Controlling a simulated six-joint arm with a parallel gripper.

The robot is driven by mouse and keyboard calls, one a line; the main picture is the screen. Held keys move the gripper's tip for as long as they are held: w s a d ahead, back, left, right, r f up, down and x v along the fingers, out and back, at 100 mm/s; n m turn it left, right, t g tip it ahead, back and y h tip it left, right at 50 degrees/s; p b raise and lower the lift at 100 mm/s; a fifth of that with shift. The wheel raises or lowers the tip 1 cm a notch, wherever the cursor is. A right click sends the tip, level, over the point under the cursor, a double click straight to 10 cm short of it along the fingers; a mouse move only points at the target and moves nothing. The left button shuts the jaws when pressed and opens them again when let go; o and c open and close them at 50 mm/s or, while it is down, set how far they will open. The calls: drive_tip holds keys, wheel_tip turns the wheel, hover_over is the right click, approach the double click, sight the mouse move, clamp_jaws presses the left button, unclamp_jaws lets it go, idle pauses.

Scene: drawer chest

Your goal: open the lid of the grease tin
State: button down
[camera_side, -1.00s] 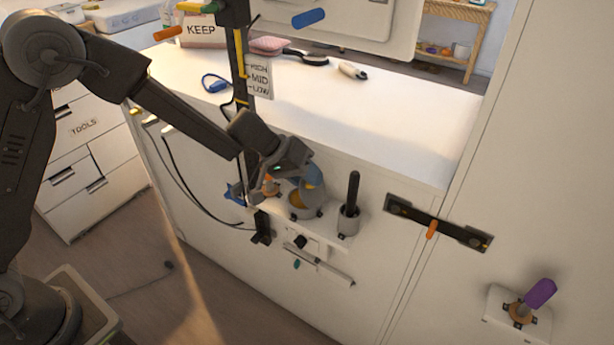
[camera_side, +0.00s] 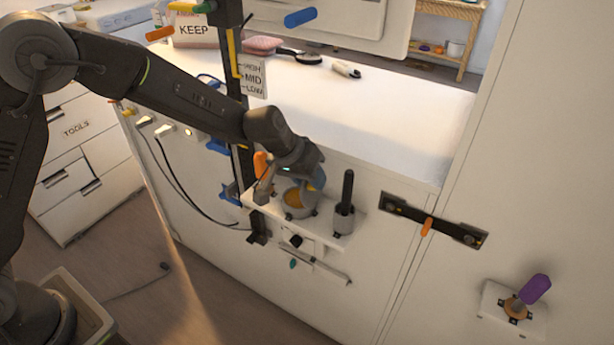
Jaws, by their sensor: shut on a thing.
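The grease tin (camera_side: 299,209) is a short grey cup on the small white shelf on the panel in the side view. Amber grease shows inside it, so its mouth is at least partly uncovered. The blue-grey lid (camera_side: 316,181) stands tilted up at the tin's far right side. My gripper (camera_side: 290,180) is right over the tin, with one finger to its left and the other by the lid. It appears shut on the lid; the wrist and fingers hide the exact contact.
A black-handled tool stands in a grey cup (camera_side: 343,218) just right of the tin. An orange handle (camera_side: 261,164) is close on the left, beside the dark upright post (camera_side: 237,120). A black bar (camera_side: 432,220) is farther right. The white counter behind is mostly clear.

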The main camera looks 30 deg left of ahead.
drive_tip(key=shift+s+d, duration=0.1)
drive_tip(key=shift+d, duration=0.2)
drive_tip(key=c, duration=0.9)
unclamp_jaws()
drive_tip(key=shift+a, duration=0.15)
drive_tip(key=v, duration=1.3)
drive_tip(key=shift+s+r, duration=0.1)
drive_tip(key=shift+r, duration=0.35)
drive_tip(key=shift+r, duration=0.1)
drive_tip(key=s+a+r+y, duration=0.1)
drive_tip(key=s+a, duration=0.3)
drive_tip(key=s, duration=0.4)
drive_tip(key=s+a+r+y, duration=0.1)
drive_tip(key=s+a, duration=0.3)
drive_tip(key=s, duration=0.4)
drive_tip(key=s+a+r+t+y, duration=0.1)
drive_tip(key=s+a, duration=0.3)
drive_tip(key=s, duration=0.5)
drive_tip(key=shift+r+m+y, duration=0.3)
drive_tip(key=shift+r, duration=0.35)
